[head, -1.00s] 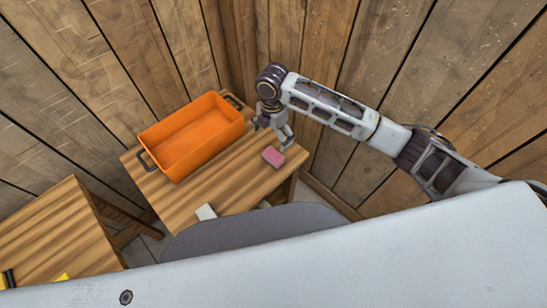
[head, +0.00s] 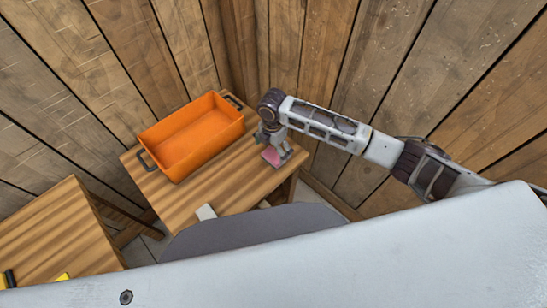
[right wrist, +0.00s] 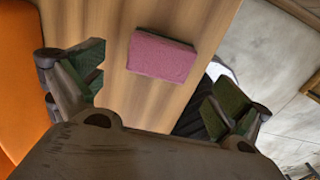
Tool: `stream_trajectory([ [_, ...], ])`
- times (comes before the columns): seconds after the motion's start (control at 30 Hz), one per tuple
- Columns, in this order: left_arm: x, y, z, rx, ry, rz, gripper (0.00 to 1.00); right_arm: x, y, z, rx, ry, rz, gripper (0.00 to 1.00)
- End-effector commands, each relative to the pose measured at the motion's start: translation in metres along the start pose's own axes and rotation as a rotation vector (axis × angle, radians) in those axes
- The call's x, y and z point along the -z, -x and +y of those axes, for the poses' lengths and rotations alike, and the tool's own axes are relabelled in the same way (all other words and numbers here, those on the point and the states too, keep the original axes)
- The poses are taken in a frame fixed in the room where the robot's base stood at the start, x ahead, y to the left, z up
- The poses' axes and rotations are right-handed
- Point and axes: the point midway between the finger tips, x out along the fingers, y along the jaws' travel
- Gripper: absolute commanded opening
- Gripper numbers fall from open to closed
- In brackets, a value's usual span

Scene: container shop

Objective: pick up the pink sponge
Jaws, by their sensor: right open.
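The pink sponge (head: 271,156) lies on the wooden table (head: 185,203), to the right of the orange container. My right gripper (head: 276,149) is over the sponge in the head view and partly covers it. In the right wrist view the sponge (right wrist: 161,54) lies flat on the wood, ahead of and between the spread fingers of my right gripper (right wrist: 157,85). The fingers are open and empty, and I see no contact with the sponge. My left gripper is not in view.
The orange container (head: 190,137) with dark handles stands on the table left of my right gripper. A small white block (head: 206,212) lies near the table's front edge. Wooden walls close in behind and to the right. A second table (head: 50,235) stands at the left.

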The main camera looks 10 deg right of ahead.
Motion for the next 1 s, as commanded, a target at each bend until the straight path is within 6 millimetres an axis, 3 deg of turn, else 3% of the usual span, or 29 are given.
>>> stream_trajectory([
  [0.27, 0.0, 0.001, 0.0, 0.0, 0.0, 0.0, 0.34, -0.001, -0.005, 0.0, 0.001, 0.0, 0.0, 1.0],
  [0.7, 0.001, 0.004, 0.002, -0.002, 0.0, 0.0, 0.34, -0.004, -0.048, 0.0, 0.001, 0.0, 0.0, 1.0],
  [1.0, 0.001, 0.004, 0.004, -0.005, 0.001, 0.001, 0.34, -0.004, -0.052, 0.0, -0.001, 0.0, -0.001, 1.0],
])
